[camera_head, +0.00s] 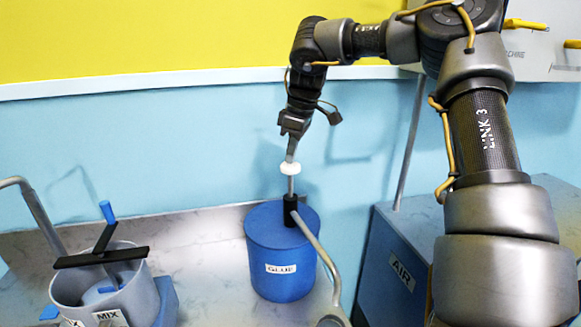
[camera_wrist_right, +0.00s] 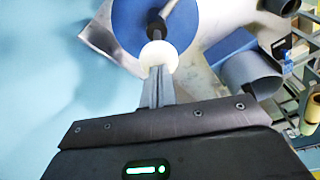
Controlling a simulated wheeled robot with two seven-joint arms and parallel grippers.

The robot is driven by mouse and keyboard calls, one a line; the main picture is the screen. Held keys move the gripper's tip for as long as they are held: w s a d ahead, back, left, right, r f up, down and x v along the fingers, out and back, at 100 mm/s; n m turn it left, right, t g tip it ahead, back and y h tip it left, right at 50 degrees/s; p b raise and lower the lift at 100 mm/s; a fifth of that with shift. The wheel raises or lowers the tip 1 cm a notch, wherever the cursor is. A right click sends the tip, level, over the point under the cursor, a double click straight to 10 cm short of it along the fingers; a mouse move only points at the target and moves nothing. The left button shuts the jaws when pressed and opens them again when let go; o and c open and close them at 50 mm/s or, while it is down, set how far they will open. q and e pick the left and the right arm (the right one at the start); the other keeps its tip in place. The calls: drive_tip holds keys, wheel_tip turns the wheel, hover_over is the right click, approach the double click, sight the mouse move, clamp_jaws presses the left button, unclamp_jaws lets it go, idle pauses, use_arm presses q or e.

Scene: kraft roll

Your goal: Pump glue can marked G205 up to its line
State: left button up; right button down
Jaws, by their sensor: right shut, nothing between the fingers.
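A blue can (camera_head: 262,250) with a white label reading GLUE (camera_head: 281,269) stands on the grey bench. On its lid are a black collar (camera_head: 291,209), a thin upright rod and a white pump knob (camera_head: 290,169). A grey spout (camera_head: 322,252) curves from the collar down to the right. My right gripper (camera_head: 291,158) is shut and empty, pointing down with its tips at the knob's top. In the right wrist view the tips (camera_wrist_right: 158,74) meet the white knob (camera_wrist_right: 159,54) above the blue lid (camera_wrist_right: 130,28). No can marked G205 is legible. My left gripper is out of view.
A grey pot labelled MIX (camera_head: 140,285) with a black and blue stirrer (camera_head: 103,250) stands at the lower left, beside a grey pipe (camera_head: 40,215). A blue AIR cabinet (camera_head: 385,250) stands right of the can. A blue wall is close behind.

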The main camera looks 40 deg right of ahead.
drive_tip(key=shift+f+b, duration=0.55)
drive_tip(key=shift+f, duration=0.25)
drive_tip(key=shift+r, duration=0.1)
drive_tip(key=shift+r+p, duration=0.95)
drive_tip(key=shift+r, duration=0.2)
wheel_tip(320, 180, up, 6)
drive_tip(key=p, duration=0.4)
